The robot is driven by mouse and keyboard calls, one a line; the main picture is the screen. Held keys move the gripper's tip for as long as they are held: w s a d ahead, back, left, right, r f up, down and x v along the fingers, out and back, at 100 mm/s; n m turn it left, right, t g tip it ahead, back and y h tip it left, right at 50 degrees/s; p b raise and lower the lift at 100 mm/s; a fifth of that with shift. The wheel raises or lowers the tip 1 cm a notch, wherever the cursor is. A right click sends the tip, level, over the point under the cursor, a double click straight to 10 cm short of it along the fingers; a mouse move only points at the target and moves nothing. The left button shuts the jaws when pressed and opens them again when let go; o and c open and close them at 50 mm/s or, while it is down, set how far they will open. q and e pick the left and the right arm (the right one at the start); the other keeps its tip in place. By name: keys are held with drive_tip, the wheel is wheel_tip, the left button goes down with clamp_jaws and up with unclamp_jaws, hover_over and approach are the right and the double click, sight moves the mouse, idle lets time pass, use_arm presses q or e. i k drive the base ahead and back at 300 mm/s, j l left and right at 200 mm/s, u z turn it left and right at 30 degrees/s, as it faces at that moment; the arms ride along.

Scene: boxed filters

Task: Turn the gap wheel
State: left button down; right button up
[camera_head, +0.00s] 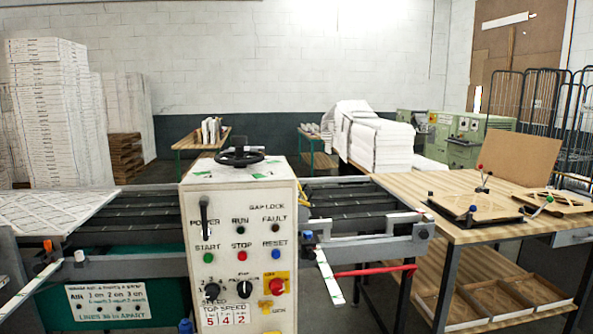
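A black hand wheel (239,157) with a raised handle knob lies flat on top of the white control box (255,190) in the middle of the view. I take it to be the gap wheel; a "GAP LOCK" label is printed on the box front below it. Neither of my grippers shows in the head view, and nothing touches the wheel. The box front also carries a black lever (204,217), green, red and blue buttons, black dials and a red knob (277,287) on a yellow plate.
A conveyor (345,208) runs behind the box, with a patterned white panel (55,210) on its left. A wooden table (420,187) with cardboard pieces stands right. White stacks (50,110) stand back left. The space directly above the wheel is clear.

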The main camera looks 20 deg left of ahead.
sight(241, 161)
drive_tip(key=i+j+u, duration=0.1)
drive_tip(key=i+j, duration=0.45)
drive_tip(key=i, duration=0.25)
drive_tip(key=u, duration=0.05)
